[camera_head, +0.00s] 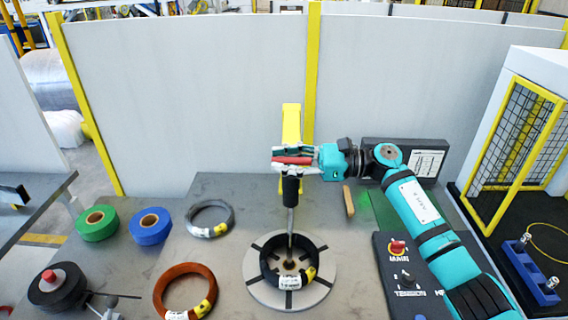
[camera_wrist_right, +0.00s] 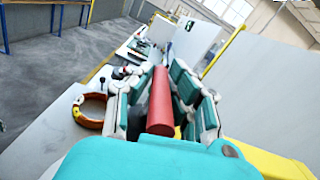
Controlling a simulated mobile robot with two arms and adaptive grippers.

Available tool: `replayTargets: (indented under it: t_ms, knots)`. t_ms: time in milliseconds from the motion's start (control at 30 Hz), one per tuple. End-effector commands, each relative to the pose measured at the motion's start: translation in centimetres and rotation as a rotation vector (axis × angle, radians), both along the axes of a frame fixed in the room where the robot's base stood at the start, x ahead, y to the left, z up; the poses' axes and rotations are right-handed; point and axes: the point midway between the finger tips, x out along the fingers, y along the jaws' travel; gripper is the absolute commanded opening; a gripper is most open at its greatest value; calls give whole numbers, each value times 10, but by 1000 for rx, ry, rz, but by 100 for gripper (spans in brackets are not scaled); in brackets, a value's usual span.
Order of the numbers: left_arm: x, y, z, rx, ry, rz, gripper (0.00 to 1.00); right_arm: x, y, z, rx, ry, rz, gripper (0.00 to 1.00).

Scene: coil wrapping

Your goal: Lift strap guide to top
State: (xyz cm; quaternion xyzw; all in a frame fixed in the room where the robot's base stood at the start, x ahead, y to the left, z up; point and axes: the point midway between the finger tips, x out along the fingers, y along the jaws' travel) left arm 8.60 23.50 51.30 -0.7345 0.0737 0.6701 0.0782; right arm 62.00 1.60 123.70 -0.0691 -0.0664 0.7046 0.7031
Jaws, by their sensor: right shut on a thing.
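My right gripper (camera_head: 292,160) is shut on a red handle (camera_head: 293,160), which I take to be part of the strap guide. The red handle (camera_wrist_right: 162,105) also shows between the teal-and-white fingers of my right gripper (camera_wrist_right: 168,105) in the right wrist view. Below the gripper, a black sleeve (camera_head: 291,190) and a thin metal rod (camera_head: 290,226) run down to the black coil (camera_head: 268,263). The coil lies flat on a round grey turntable (camera_head: 262,293). A yellow upright (camera_head: 291,120) stands behind the gripper. My left gripper is not in view.
Green (camera_head: 97,223) and blue (camera_head: 150,226) tape rolls, a grey coil (camera_head: 210,217) and an orange coil (camera_head: 185,291) lie left of the turntable. A control box (camera_head: 405,278) stands to its right, near my right arm. A yellow-framed cage (camera_head: 518,140) is at far right.

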Motion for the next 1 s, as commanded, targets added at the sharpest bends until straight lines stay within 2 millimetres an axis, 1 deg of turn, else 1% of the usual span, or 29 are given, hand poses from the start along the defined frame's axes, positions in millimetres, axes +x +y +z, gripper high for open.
replayTargets:
  t_ms: [33, 167, 333, 500, 600, 700, 800, 900, 1000]
  knots:
    - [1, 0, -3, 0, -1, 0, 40, 1, -1, 11, 6, -10, -4, 0]
    - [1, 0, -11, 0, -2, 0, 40, 1, -1, 37, 7, -14, -3, 0]
    - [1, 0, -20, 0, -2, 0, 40, 1, -1, 86, 8, -15, -4, 0]
    - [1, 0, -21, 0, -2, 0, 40, 0, -1, 139, 9, -13, -4, 0]
    - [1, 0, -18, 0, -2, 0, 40, 0, -1, 165, 9, -10, -3, 0]
    - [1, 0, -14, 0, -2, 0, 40, 1, -1, 187, 9, -8, -4, 0]
    - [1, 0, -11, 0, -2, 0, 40, 1, 0, 203, 9, -7, -3, 0]
    - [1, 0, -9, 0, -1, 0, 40, 1, -1, 213, 9, -6, -4, 0]
    - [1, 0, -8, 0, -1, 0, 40, 1, -1, 219, 9, -5, -3, 0]
